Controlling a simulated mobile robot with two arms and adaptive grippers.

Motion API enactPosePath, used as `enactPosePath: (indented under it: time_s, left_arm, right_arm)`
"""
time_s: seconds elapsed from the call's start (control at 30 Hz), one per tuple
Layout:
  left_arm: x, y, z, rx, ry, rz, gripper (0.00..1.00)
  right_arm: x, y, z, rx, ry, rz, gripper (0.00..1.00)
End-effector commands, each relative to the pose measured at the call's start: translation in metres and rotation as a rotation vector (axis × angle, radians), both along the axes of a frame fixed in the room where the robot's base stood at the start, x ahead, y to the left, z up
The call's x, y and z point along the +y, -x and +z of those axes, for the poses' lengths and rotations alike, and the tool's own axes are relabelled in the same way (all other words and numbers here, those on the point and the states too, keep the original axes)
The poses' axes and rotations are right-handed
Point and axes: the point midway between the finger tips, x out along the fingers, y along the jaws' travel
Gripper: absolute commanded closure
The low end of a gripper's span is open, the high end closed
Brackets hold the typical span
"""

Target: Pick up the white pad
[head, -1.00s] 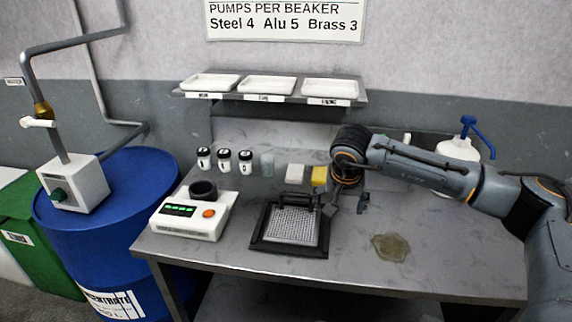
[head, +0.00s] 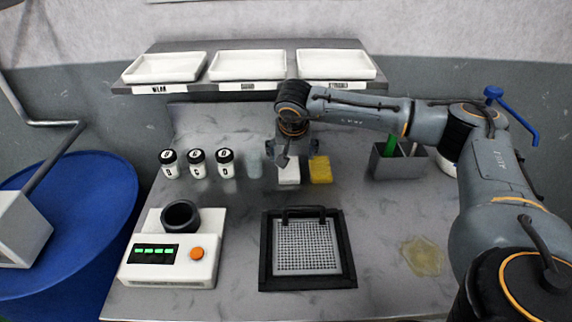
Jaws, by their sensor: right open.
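The white pad (head: 289,173) lies on the grey bench near its back, just left of a yellow pad (head: 320,169). My right gripper (head: 298,155) is open, pointing down, over the back of the white pad and hiding part of it. I cannot tell whether its fingers touch the pad. My left gripper is not in view.
Several items stand close by: lidded jars (head: 196,163) and a clear beaker (head: 255,165) to the left, a grey holder (head: 398,163) to the right. A framed grid (head: 307,247) and a device with a cup (head: 170,257) are in front. A puddle (head: 424,256) lies right. A shelf with trays (head: 248,66) hangs above.

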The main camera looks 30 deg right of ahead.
Motion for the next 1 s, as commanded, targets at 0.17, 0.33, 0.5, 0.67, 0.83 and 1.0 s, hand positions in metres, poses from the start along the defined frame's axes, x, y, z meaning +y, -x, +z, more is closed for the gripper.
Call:
enactPosePath:
  time_s: [0.17, 0.33, 0.5, 0.67, 0.83, 1.0]
  left_arm:
    - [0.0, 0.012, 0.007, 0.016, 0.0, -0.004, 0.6]
    - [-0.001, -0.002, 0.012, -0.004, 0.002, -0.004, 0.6]
    - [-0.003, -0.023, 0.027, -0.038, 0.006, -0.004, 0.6]
    - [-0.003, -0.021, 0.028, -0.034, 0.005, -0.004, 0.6]
    - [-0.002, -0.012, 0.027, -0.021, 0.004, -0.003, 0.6]
    - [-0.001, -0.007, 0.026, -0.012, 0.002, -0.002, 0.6]
  right_arm:
    - [-0.005, -0.008, -0.021, 0.001, -0.001, 0.0, 0.15]
    - [-0.007, -0.013, -0.031, 0.0, 0.001, 0.0, 0.15]
    - [-0.012, -0.026, -0.051, 0.002, 0.002, -0.002, 0.15]
    - [-0.015, -0.032, -0.069, 0.002, 0.001, -0.002, 0.15]
    - [-0.016, -0.034, -0.073, -0.001, 0.001, 0.0, 0.15]
    - [-0.016, -0.033, -0.073, -0.001, 0.0, -0.001, 0.15]
